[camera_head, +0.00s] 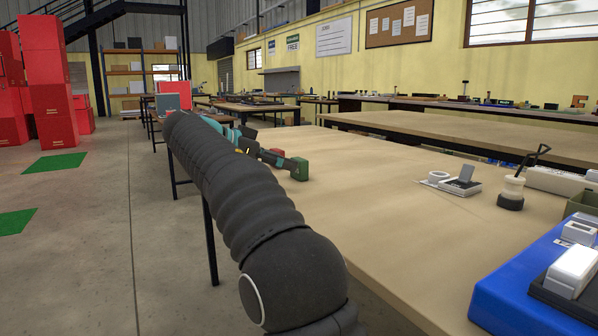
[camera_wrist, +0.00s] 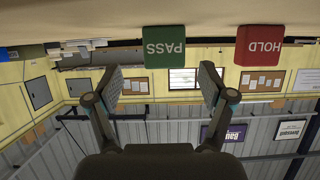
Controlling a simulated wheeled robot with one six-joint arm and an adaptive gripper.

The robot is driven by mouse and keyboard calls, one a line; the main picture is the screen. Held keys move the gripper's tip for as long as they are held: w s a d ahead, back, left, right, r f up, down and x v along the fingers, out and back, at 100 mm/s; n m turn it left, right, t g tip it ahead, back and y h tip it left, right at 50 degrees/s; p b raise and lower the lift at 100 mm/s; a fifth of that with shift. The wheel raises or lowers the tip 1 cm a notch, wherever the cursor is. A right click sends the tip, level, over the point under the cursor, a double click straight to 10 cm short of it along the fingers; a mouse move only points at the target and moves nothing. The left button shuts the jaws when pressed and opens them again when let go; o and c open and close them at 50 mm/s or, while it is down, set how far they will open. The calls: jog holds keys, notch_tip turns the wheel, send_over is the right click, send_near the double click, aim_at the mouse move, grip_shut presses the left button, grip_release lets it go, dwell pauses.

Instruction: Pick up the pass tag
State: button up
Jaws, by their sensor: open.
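The green PASS tag (camera_wrist: 165,47) is a block with white lettering, upside down in the wrist view. It lies ahead of my gripper (camera_wrist: 161,84), lined up roughly between the two fingers and beyond their tips. The fingers are spread with nothing between them. The red HOLD tag (camera_wrist: 259,45) stands to the right of the PASS tag with a gap between. In the head view the PASS tag (camera_head: 300,169) is at the table's left side, with the HOLD tag (camera_head: 278,152) behind it. My arm hides part of this area.
The wooden table (camera_head: 400,235) is largely bare in the middle. A blue case (camera_head: 520,283), a brush in a pot (camera_head: 512,190), and a grey-and-white device (camera_head: 462,183) stand at the right. Red boxes (camera_head: 52,100) are stacked at the far left.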

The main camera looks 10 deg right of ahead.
aim_at(295, 159)
jog(key=x, duration=0.3)
jog(key=shift+w+d+f+b, duration=0.15)
jog(key=shift+w+f+b, duration=0.15)
jog(key=shift+b, duration=0.05)
jog(key=shift+w+d+f, duration=0.15)
jog(key=shift+d, duration=0.3)
jog(key=shift+c, duration=0.2)
jog(key=c, duration=1.2)
jog(key=shift+r, duration=0.65)
notch_tip(295, 159, up, 3)
jog(key=shift+r+p, duration=0.15)
jog(key=shift+p, duration=0.8)
jog(key=s+d+r, duration=0.5)
jog(key=d+r, duration=0.1)
jog(key=d, duration=0.4)
jog(key=shift+s+r, duration=0.25)
jog(key=shift+s, duration=0.1)
